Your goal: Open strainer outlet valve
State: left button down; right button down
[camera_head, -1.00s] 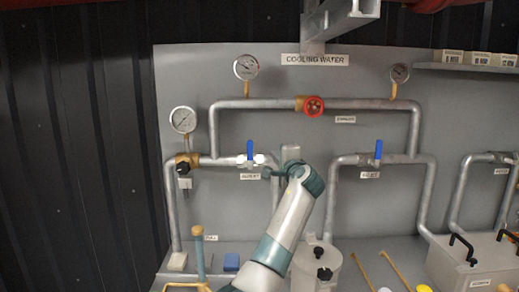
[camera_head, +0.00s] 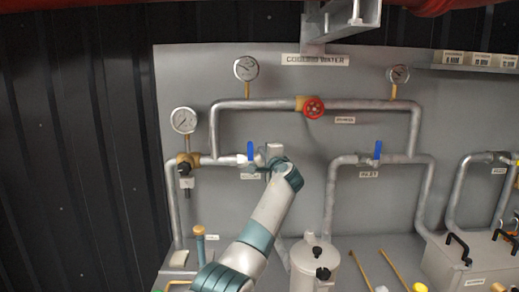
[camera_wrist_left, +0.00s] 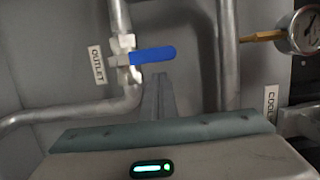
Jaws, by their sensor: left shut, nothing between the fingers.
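The outlet valve has a blue lever (camera_head: 250,151) that stands upright on the left pipe in the head view. In the left wrist view the same blue lever (camera_wrist_left: 153,55) lies across the picture, with its OUTLET label (camera_wrist_left: 97,64) beside it. My left gripper (camera_head: 263,159) is just right of the lever in the head view, its fingers hard to make out. In the left wrist view the closed grey fingers (camera_wrist_left: 159,82) point at the panel, just below the lever in the picture. They hold nothing; contact with the lever cannot be told. My right gripper is out of view.
A second blue lever (camera_head: 378,150) marks the inlet valve to the right. A red handwheel (camera_head: 313,107) sits on the upper pipe. Gauges, including one at the left (camera_head: 184,120), stand near the pipes. A grey strainer pot (camera_head: 316,265) stands below, right of my arm.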

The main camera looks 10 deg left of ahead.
pick_arm(q)
jog(key=shift+s+a+p, duration=0.2)
jog(key=shift+a+p, duration=0.1)
jog(key=shift+a, duration=0.35)
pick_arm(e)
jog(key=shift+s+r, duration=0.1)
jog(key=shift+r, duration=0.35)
